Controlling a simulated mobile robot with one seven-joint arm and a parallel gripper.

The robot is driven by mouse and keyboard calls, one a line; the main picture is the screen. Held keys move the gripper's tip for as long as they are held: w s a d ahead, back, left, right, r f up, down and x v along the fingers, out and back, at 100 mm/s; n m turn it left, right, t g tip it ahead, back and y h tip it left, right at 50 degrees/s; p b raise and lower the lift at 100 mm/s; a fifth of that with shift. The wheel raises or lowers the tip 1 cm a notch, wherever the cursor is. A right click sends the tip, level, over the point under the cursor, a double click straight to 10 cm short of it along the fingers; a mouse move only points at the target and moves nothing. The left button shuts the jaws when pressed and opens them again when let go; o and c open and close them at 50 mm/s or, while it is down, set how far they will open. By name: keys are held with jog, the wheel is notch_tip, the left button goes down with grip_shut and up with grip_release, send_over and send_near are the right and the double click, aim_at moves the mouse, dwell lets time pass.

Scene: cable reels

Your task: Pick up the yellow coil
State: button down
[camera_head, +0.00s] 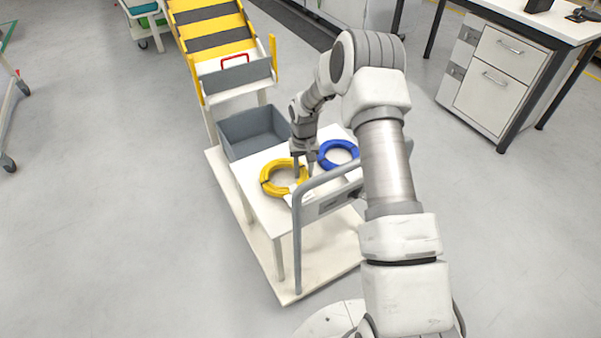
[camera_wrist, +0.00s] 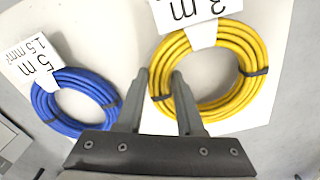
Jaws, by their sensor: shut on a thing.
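The yellow coil (camera_head: 267,176) is a flat ring with dark ties at the front left of a small white table. In the wrist view the yellow coil (camera_wrist: 257,55) carries a white tag reading "3 m". My gripper (camera_head: 303,175) points down at the coil's right side. In the wrist view my gripper (camera_wrist: 161,72) has one finger inside the ring and one outside, shut on the ring's wound side. The coil looks level; I cannot tell whether it touches the tabletop.
A blue coil (camera_head: 325,157) lies to the right of the yellow one, tagged "5 m" (camera_wrist: 36,52). A grey bin (camera_head: 230,139) sits behind. A grey rail (camera_head: 297,235) runs along the table's near side.

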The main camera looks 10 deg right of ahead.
notch_tip(320, 180, up, 3)
jog(key=shift+r+p, duration=0.2)
jog(key=shift+p, duration=0.4)
jog(key=s+d+r+p, duration=0.2)
jog(key=d+r, duration=0.4)
jog(key=d, duration=0.5)
jog(key=shift+s+d+r+p, duration=0.2)
jog(key=shift+d+r+p, duration=0.05)
jog(key=shift+p, duration=0.3)
